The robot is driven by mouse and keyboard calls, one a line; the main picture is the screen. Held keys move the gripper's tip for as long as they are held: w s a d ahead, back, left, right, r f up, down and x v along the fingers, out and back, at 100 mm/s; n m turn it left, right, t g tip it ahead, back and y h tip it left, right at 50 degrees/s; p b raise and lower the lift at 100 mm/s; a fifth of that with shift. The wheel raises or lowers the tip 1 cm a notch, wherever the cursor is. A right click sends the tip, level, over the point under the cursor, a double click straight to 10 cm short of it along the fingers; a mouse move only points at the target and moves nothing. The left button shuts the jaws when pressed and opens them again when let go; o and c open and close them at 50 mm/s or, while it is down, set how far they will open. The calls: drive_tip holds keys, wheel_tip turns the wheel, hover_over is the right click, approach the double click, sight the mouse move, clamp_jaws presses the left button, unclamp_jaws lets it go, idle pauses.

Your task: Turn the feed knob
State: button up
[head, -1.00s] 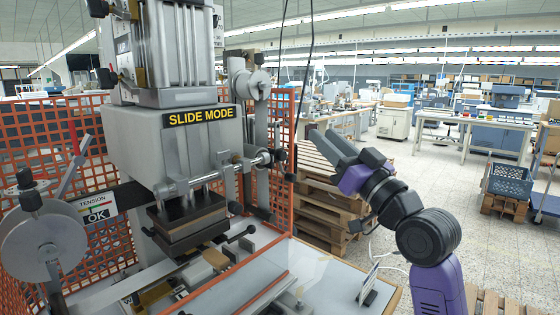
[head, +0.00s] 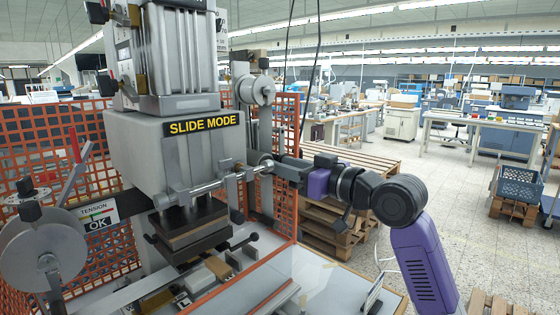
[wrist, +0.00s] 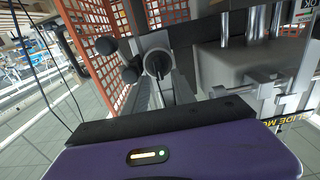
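The stamping press (head: 165,150) stands at the left with a sign reading SLIDE MODE. A horizontal metal shaft (head: 207,188) runs along its front to a round end (head: 266,161) at the right. No label marks the feed knob; a round dark knob (wrist: 158,63) faces me in the wrist view, with two black ball ends beside it. My gripper (head: 282,168) points left, its tip at or very near the shaft's right end. I cannot tell whether it touches.
Orange mesh guards (head: 285,120) stand behind and beside the press. Wooden pallets (head: 335,215) stand behind my arm. The floor to the right is mostly open.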

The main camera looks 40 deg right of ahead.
drive_tip(key=shift+w, duration=0.9)
clamp_jaws()
drive_tip(key=shift+a+f+b, duration=0.1)
drive_tip(key=shift+f+b, duration=0.05)
drive_tip(key=shift+b, duration=0.15)
drive_tip(key=shift+a+f+n+b, duration=0.1)
drive_tip(key=shift+a+n+b, duration=0.1)
drive_tip(key=shift+n+b, duration=2.05)
drive_tip(key=shift+a+f+n+b, duration=0.1)
drive_tip(key=shift+a+n+b, duration=0.1)
drive_tip(key=shift+n+b, duration=2.05)
drive_tip(key=shift+a+f+n+b, duration=0.1)
drive_tip(key=shift+a+n+b, duration=0.1)
drive_tip(key=shift+n+b, duration=2.05)
drive_tip(key=shift+n, duration=0.25)
